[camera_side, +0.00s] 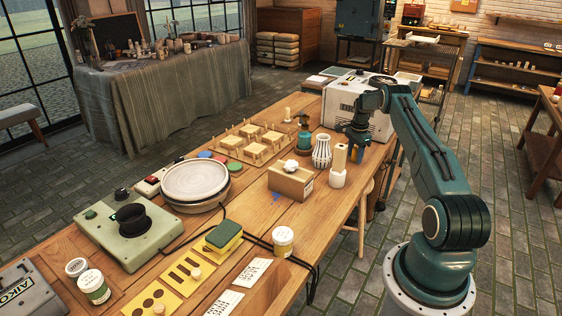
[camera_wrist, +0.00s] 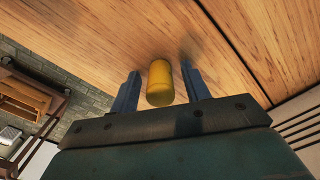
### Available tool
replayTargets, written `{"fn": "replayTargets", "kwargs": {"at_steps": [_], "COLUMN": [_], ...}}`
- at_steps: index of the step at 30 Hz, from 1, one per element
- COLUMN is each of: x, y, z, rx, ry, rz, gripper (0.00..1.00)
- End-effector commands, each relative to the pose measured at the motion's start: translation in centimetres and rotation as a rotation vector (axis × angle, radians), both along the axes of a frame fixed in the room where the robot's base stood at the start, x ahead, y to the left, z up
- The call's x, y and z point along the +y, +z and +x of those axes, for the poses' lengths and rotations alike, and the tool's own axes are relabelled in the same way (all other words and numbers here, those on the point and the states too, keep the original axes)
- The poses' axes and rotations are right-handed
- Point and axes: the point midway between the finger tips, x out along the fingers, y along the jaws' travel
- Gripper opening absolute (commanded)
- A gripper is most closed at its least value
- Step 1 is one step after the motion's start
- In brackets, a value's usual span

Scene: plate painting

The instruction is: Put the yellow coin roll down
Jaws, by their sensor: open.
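The yellow coin roll (camera_wrist: 160,84) shows in the wrist view as a short yellow cylinder. It is between the two blue fingers of my gripper (camera_wrist: 162,88). The fingers are open, with a gap on each side of the roll. The wooden table top fills the view beyond it; I cannot tell whether the roll's end rests on the wood. In the side view my gripper (camera_side: 357,148) points down at the far right part of the table, in front of the white box machine. I cannot make out the coin roll there.
A white machine (camera_side: 352,100) stands just behind my gripper. The table's right edge is close.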

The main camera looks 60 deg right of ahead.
Motion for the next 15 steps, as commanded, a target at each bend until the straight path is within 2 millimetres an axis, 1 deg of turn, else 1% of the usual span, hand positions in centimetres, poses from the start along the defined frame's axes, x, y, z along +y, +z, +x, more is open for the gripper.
{"fn": "replayTargets", "kwargs": {"at_steps": [5,8,15], "x": [-0.1,-0.1,-0.1], "y": [1.6,2.9,6.9], "z": [0.0,0.0,0.1], "rx": [-0.002,-0.002,-0.001], "ry": [0.000,0.000,0.000], "rz": [-0.003,-0.003,-0.003], "gripper": [0.47,0.47,0.47]}}
